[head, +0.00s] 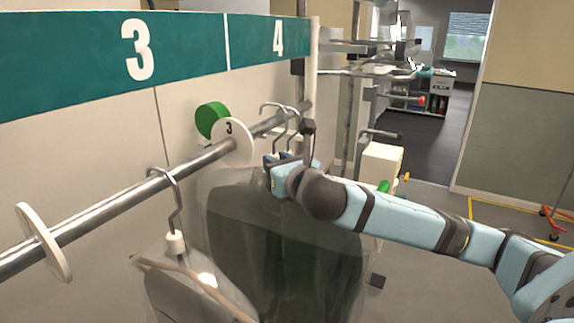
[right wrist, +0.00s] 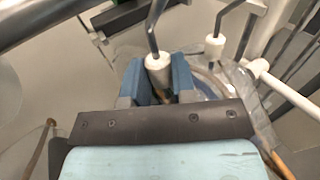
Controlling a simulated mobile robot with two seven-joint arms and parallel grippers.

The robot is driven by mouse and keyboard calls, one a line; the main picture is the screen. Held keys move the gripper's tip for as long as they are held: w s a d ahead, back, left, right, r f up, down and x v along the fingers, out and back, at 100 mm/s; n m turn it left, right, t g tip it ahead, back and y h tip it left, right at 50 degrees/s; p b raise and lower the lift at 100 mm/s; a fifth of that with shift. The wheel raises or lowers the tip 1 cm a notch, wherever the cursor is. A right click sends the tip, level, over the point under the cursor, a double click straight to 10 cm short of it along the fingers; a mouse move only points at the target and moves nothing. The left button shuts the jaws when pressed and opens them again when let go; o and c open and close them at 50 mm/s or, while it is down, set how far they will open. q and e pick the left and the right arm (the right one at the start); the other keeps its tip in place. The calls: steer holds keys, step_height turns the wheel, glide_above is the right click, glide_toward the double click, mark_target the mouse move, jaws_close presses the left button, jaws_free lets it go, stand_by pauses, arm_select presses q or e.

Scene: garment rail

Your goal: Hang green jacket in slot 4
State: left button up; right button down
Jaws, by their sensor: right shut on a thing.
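The dark green jacket (head: 285,245), in a clear cover, hangs below my right gripper (head: 283,160). The gripper is shut on the white collar of a hanger, which shows between the blue fingers in the right wrist view (right wrist: 158,64). Two hanger hooks (head: 280,110) show at the rail (head: 125,200), beyond the disc marked 3 (head: 232,140) and below the sign for slot 4 (head: 278,37). I cannot tell whether the held hook rests on the rail. The arm hides part of the jacket. My left gripper is not in view.
A light covered garment on a hanger (head: 175,240) hangs nearer, under sign 3 (head: 138,50). A blank white disc (head: 43,242) sits nearer on the rail. A second hanger collar (right wrist: 215,43) is close to the right of the held one. Open floor lies right.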

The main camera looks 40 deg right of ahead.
steer(key=shift+w+a+r, duration=0.1)
steer(key=shift+w+a, duration=0.2)
steer(key=shift+w, duration=0.5)
steer(key=shift+f+b, duration=0.3)
steer(key=shift+f, duration=0.65)
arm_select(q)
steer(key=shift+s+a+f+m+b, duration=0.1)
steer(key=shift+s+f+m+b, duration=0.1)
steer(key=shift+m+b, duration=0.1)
arm_select(e)
steer(key=shift+f, duration=0.25)
steer(key=c, duration=0.8)
jaws_free()
steer(key=shift+c, duration=0.2)
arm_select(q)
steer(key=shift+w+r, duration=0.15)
arm_select(e)
steer(key=shift+s, duration=0.1)
